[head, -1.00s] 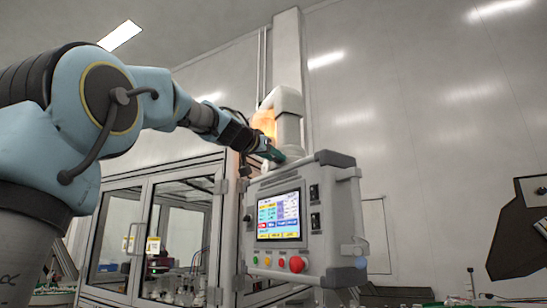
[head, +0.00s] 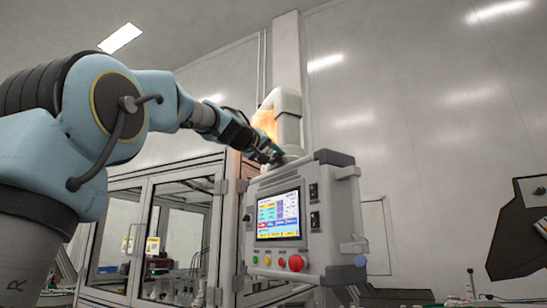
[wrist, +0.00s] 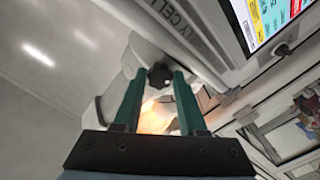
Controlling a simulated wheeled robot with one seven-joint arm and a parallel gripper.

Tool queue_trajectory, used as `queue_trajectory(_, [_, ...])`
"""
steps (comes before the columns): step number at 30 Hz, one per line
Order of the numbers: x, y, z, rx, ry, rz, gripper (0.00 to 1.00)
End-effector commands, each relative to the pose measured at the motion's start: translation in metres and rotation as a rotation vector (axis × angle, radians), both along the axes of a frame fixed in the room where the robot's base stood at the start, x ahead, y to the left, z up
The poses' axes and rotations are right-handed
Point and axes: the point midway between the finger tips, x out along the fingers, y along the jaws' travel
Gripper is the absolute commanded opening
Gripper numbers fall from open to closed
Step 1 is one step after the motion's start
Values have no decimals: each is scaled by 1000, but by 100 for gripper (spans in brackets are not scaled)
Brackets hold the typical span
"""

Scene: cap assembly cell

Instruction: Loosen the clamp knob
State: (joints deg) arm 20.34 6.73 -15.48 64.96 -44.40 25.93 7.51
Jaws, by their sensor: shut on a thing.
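The clamp knob (wrist: 160,76) is a small dark lobed knob on the white support arm (head: 287,105) above the control panel. In the wrist view it sits between the tips of my two green fingers. My gripper (head: 277,154) is at the top edge of the panel in the head view, and it also shows in the wrist view (wrist: 158,73). It is shut on the knob. The knob is hidden behind my gripper in the head view.
The control panel (head: 262,188) with its lit screen (head: 278,215) and coloured buttons hangs just below my gripper. A glass-doored machine enclosure (head: 135,190) stands behind at left. A dark angular panel (head: 525,230) is at far right. The space right of the support arm is open.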

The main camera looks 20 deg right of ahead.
Motion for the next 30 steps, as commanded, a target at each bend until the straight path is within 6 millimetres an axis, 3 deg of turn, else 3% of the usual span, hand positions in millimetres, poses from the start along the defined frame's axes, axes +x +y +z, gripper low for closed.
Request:
queue_trajectory(13, [0, 0, 1, -171, 228, 1, 0])
queue_trajectory(30, [0, 1, 1, -213, 285, 3, 0])
